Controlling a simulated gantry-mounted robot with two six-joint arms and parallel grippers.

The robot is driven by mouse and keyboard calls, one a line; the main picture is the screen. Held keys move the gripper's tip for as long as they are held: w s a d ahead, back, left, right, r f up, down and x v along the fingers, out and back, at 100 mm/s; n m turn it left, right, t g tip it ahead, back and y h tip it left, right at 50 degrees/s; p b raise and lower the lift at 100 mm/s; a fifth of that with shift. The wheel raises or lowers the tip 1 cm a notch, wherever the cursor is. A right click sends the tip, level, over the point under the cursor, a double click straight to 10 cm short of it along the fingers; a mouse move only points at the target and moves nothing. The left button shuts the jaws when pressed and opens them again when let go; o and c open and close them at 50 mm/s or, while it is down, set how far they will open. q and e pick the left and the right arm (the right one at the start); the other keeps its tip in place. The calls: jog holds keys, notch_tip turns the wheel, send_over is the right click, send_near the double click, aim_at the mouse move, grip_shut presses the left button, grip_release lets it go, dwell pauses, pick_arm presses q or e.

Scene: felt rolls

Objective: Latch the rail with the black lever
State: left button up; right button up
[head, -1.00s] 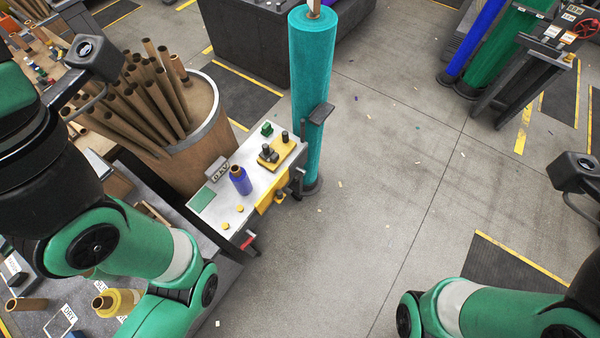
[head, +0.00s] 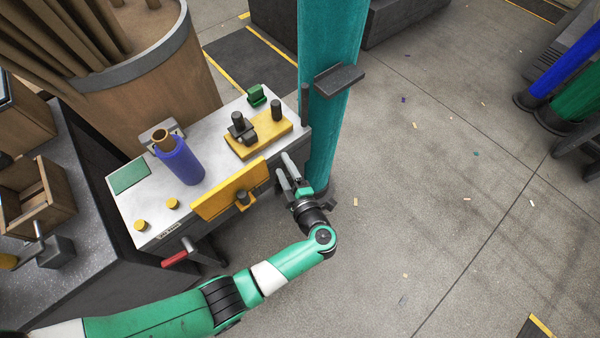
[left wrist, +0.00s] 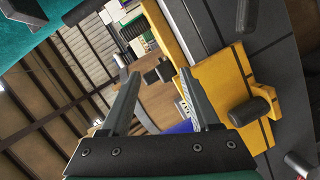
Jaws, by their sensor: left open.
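A white-topped station holds a yellow block (head: 248,148) with two black posts, a stepped one (head: 241,130) and a plain one (head: 277,110). A yellow panel (head: 215,202) on its front edge carries a black knob (head: 243,198). I cannot tell which part is the rail or which black piece is the lever. My left gripper (head: 284,164) is open and empty, just right of the panel near the station's corner. In the left wrist view my open jaws (left wrist: 160,82) have small black posts (left wrist: 165,69) beyond them; yellow parts (left wrist: 218,80) with a black knob (left wrist: 249,111) lie to the right.
A teal felt roll (head: 328,100) with a dark bracket (head: 339,79) stands close behind my gripper. A purple bottle-like roll (head: 180,163) stands on the station; a red-handled lever (head: 178,258) is below it. A tube bin (head: 165,70) is behind.

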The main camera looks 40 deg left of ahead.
pick_arm(q)
jog(key=m+b, duration=0.2)
jog(key=b, duration=0.5)
send_near(286, 173)
jog(key=s+a, duration=0.2)
jog(key=w+d+f+b+x, duration=0.1)
jog(key=b+x, duration=0.4)
jog(key=x, duration=0.6)
jog(key=shift+w+a+t+h, duration=0.2)
jog(key=shift+w+t+h, duration=0.05)
jog(key=shift+t+h, duration=0.15)
pick_arm(e)
notch_tip(286, 173, down, 16)
jog(key=shift+w+r+h, duration=0.15)
jog(key=shift+h, duration=0.15)
jog(key=shift+d, duration=0.1)
pick_arm(q)
grip_shut()
